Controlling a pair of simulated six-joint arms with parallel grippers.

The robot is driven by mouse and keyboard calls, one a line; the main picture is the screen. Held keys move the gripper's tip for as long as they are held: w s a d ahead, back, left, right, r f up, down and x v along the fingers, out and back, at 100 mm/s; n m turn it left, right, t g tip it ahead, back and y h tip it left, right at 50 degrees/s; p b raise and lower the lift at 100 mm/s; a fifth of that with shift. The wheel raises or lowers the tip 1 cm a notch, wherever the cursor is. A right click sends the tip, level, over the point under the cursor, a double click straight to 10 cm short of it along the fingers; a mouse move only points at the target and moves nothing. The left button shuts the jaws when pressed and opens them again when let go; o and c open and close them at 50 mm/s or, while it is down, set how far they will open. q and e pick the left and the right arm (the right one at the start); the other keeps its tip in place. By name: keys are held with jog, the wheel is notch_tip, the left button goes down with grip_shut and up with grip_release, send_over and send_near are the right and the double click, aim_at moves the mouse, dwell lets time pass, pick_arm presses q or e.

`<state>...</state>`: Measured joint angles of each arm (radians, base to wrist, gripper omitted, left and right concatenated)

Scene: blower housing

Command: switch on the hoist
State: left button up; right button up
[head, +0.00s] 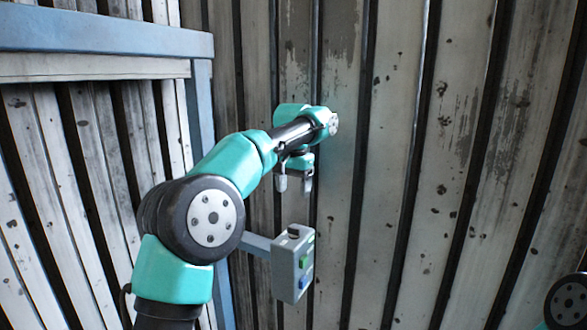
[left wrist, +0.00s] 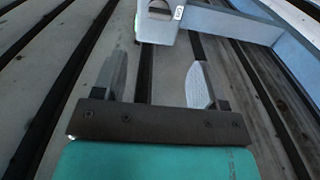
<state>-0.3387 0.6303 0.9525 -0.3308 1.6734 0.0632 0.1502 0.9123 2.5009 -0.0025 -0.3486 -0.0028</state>
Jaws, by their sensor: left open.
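A grey control box (head: 285,274) stands out on a blue-grey bracket arm (head: 257,245) in the lower middle of the head view. Its right-hand face carries a green button (head: 305,260) and a blue one (head: 303,283), and a dark knob (head: 293,233) sits on its top. My left gripper (head: 294,190) is open and empty above the box, fingers pointing down, apart from it. In the left wrist view the box (left wrist: 152,30) shows at the top, with its knob (left wrist: 159,7), beyond the open fingers (left wrist: 168,80). My right gripper is out of view.
A worn corrugated metal wall (head: 390,150) stands behind the box and my left arm. A blue-grey frame with a beam (head: 110,42) and a post (head: 203,100) is at the left. The space right of the box looks clear.

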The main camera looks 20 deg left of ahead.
pick_arm(q)
jog(key=shift+r, duration=2.75)
